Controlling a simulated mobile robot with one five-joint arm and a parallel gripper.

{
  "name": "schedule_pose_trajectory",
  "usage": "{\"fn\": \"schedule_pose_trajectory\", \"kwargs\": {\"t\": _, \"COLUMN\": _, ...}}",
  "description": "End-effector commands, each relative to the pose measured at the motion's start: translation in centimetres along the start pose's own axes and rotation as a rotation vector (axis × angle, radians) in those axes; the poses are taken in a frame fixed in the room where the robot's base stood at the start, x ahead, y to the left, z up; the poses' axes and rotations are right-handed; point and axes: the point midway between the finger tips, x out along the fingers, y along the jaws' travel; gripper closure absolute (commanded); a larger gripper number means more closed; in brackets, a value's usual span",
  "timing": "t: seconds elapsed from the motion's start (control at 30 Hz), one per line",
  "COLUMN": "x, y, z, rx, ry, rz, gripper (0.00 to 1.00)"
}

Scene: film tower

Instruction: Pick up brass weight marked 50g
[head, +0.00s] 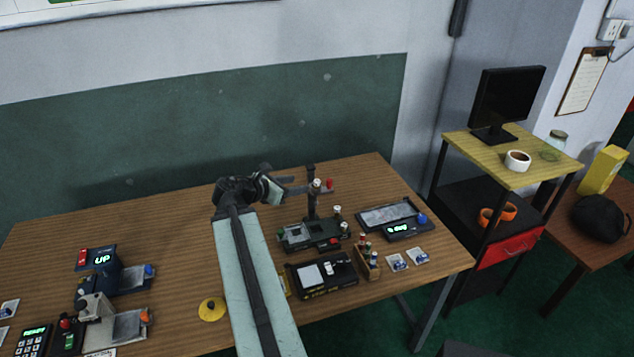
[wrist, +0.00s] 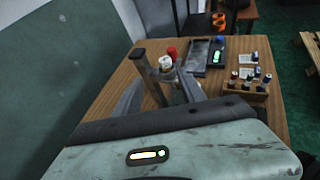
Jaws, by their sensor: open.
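I cannot make out a brass weight marked 50g in either view, and no such marking is readable. A round yellow piece with a small dark knob (head: 211,309) lies on the table left of my arm; I cannot tell what it is. In the wrist view my open fingers (wrist: 160,92) point toward the post (wrist: 150,72). Nothing shows held between them. My arm hides part of the table.
A scale with a green display (head: 396,230) is at the right, a wooden rack of small bottles (head: 368,263) in front of it. A black device (head: 325,275) sits beside the rack. Blue devices (head: 115,272) stand at the left. The table's left middle (head: 130,225) is clear.

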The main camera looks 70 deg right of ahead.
Motion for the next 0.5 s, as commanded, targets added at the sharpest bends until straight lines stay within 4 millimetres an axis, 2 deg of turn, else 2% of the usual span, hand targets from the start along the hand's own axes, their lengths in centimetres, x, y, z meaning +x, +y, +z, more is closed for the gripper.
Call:
{"fn": "schedule_pose_trajectory", "kwargs": {"t": 0.07, "x": 0.6, "y": -0.5, "z": 0.7, "rx": -0.029, "ry": -0.017, "rz": -0.008, "gripper": 0.52}}
{"fn": "schedule_pose_trajectory", "kwargs": {"t": 0.17, "x": 0.8, "y": -0.5, "z": 0.7, "rx": -0.034, "ry": -0.019, "rz": -0.007, "gripper": 0.52}}
{"fn": "schedule_pose_trajectory", "kwargs": {"t": 0.37, "x": 2.8, "y": -0.9, "z": 0.5, "rx": -0.032, "ry": -0.019, "rz": 0.007, "gripper": 0.52}}
{"fn": "schedule_pose_trajectory", "kwargs": {"t": 0.5, "x": 3.0, "y": -1.1, "z": 0.6, "rx": -0.032, "ry": -0.018, "rz": 0.012, "gripper": 0.52}}
